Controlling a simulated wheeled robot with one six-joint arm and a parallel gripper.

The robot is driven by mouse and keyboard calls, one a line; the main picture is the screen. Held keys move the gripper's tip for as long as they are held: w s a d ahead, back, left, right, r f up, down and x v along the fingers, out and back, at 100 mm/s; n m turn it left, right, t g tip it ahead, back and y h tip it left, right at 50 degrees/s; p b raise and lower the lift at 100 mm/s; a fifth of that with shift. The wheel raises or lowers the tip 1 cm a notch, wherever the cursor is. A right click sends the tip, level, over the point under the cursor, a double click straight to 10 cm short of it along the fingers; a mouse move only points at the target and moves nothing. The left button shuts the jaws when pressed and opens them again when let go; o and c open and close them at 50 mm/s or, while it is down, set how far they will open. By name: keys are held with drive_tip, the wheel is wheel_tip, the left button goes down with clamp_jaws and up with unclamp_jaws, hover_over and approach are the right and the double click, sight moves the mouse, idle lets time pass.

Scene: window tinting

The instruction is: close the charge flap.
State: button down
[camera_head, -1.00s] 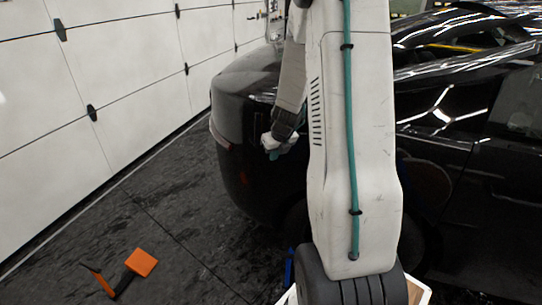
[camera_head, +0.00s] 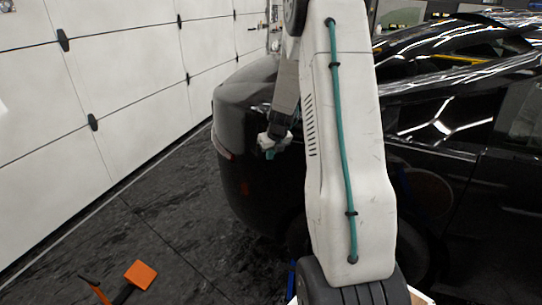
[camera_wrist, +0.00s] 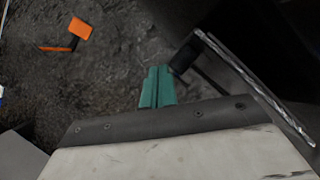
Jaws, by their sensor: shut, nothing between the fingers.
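The black car (camera_head: 240,180) stands behind my arm in the head view. My gripper (camera_head: 268,154) is beside the car's rounded corner, in front of its dark side. In the wrist view my gripper's teal fingers (camera_wrist: 157,86) are together and empty, with floor behind them. A thin panel with a bright silver edge (camera_wrist: 245,75) slants just right of the fingers, with a small black block at its upper end. It may be the charge flap, but I cannot be sure. The fingers look apart from it. In the head view I cannot make out the flap; my arm hides part of the car.
An orange-and-black tool (camera_head: 140,274) lies on the dark floor at lower left; it also shows in the wrist view (camera_wrist: 80,27). A white panelled wall (camera_head: 90,90) runs along the left. Floor between the wall and the car is mostly clear.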

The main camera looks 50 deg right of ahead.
idle(0.5)
drive_tip(key=s+a+r, duration=0.3)
drive_tip(key=a+r, duration=0.4)
drive_tip(key=r, duration=0.2)
drive_tip(key=shift+r, duration=0.15)
